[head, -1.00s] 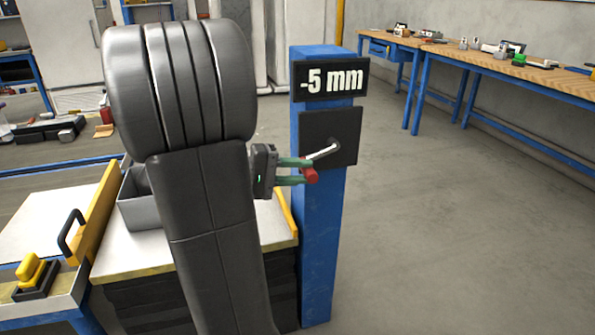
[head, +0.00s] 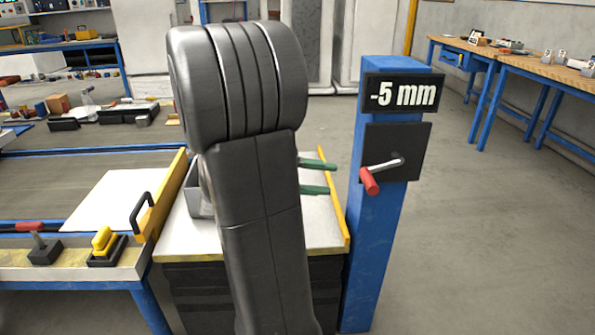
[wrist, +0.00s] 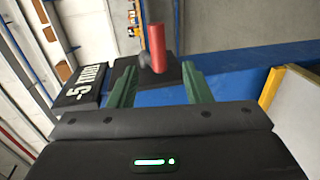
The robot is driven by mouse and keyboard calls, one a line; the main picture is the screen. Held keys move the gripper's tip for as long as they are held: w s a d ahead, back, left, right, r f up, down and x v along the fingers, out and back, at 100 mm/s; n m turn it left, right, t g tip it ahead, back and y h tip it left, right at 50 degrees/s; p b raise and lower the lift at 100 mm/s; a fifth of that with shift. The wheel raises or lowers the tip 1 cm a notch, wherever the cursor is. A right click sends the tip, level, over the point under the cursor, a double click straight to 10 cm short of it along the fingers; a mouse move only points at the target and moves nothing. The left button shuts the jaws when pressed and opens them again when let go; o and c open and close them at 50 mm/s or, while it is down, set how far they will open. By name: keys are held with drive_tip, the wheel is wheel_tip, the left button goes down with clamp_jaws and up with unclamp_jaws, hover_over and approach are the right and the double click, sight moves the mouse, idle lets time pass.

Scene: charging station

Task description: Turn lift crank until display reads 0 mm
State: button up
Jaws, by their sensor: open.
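The lift crank (head: 385,168) is a pale arm with a red handle (head: 370,181) on a black plate (head: 411,143), fixed to a blue post (head: 374,240). Its handle points to the lower left in the head view. The display (head: 402,94) above it reads -5 mm. My gripper (head: 334,177) is open and empty, left of the handle and apart from it. In the wrist view the red handle (wrist: 157,47) shows beyond and between the green fingers (wrist: 160,82). My arm hides the gripper's body in the head view.
A table at the left holds a yellow-topped control (head: 103,241) and a black handle (head: 141,214). Floor right of the post is clear.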

drive_tip(key=shift+s+a+r+p, duration=0.1)
drive_tip(key=shift+a+r+p, duration=0.05)
drive_tip(key=shift+a, duration=0.7)
drive_tip(key=shift+s+a+r+p, duration=0.1)
drive_tip(key=shift+a+p, duration=0.1)
drive_tip(key=shift+a, duration=0.65)
drive_tip(key=shift+s+a+r+p, duration=0.1)
drive_tip(key=shift+a+r+p, duration=0.05)
drive_tip(key=shift+a, duration=0.7)
